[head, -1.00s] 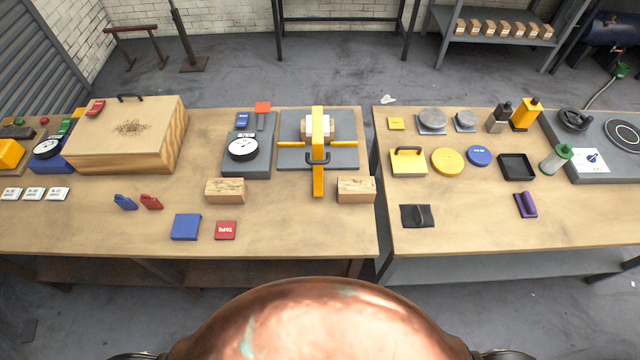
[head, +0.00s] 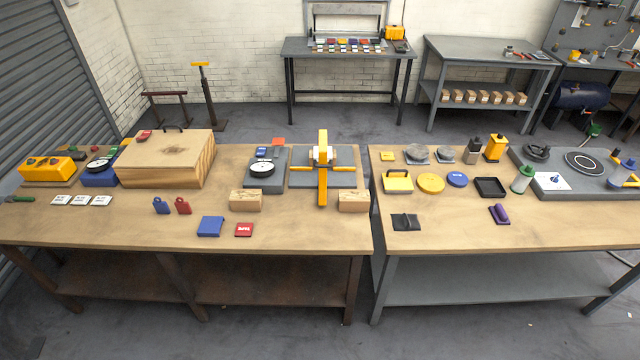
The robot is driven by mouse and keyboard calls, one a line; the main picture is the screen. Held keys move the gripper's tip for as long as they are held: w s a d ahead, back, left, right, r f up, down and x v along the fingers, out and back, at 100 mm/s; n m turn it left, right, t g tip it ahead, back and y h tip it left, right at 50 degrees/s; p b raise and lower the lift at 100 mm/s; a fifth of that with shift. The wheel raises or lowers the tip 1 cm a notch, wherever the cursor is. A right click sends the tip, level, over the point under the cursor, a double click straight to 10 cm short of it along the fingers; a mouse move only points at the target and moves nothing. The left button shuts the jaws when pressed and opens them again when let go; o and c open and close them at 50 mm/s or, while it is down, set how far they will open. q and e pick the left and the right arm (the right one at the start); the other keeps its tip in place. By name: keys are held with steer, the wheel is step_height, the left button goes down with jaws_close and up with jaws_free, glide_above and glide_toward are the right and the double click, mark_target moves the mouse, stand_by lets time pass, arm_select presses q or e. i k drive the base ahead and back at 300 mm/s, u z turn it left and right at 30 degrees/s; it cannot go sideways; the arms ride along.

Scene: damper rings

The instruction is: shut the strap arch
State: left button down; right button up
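The yellow strap arch (head: 323,190) is on a grey base plate (head: 345,180) near the right end of the left-hand table. Its long yellow strap runs from the back of the plate past the front edge, in front of a pale block or roll (head: 315,156). A yellow crossbar (head: 343,169) runs sideways over the plate. A small dark handle shows at the middle of the strap. I cannot tell whether the arch is latched. Neither of my grippers is in view.
Wooden blocks (head: 246,201) (head: 353,202) stand in front of the plate on either side. A grey unit with a dial (head: 262,169) is left of it. A large wooden box (head: 165,160) is farther left. A narrow gap separates the right-hand table (head: 460,236).

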mark_target(323, 172)
steer(key=z, duration=0.8)
steer(key=i, duration=1.15)
steer(key=u, duration=0.15)
